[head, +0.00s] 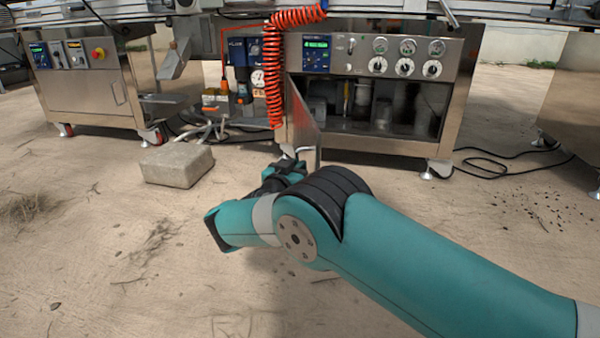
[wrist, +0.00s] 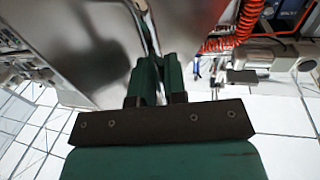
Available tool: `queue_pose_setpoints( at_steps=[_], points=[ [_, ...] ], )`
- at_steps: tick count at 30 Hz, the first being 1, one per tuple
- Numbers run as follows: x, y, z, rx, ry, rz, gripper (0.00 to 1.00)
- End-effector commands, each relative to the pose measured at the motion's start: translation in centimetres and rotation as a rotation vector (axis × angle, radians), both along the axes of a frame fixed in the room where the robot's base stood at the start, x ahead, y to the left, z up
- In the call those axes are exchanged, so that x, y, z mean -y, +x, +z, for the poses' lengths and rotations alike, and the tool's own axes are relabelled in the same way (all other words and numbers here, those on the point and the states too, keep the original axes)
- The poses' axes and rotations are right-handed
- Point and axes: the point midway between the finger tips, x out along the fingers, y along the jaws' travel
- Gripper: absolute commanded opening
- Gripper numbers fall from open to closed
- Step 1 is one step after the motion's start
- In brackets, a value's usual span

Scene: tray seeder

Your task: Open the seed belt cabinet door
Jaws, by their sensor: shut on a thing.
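The seed belt cabinet (head: 458,85) is a steel box with dials and a blue display above a dark interior. Its steel door (head: 303,122) stands swung out toward me at the cabinet's left side, so the interior with several jars and bottles shows. My gripper (head: 290,165) is low at the door, partly hidden by my own wrist in the head view. In the wrist view my gripper (wrist: 160,68) is shut on the bent metal door handle (wrist: 147,28). The door's shiny panel (wrist: 85,45) fills the upper left there.
A concrete block (head: 178,165) lies on the ground left of my gripper. A red coiled hose (head: 273,75) hangs beside the door. A second steel cabinet (head: 85,92) stands at left. Black cable (head: 500,165) lies at right. The ground in front is mostly clear.

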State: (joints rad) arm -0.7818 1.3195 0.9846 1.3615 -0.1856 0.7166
Motion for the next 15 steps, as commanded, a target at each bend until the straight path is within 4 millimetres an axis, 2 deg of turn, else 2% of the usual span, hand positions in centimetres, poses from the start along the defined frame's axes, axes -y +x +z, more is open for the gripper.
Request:
queue_pose_setpoints(
  at_steps=[11, 12, 15],
  points=[
    [-0.10, 0.16, 0.04, -0.002, -0.001, 0.001, 0.00],
    [-0.11, 0.15, 0.04, -0.002, -0.001, 0.001, 0.15],
    [-0.16, 0.12, 0.03, -0.001, 0.000, 0.001, 0.36]
  ],
)
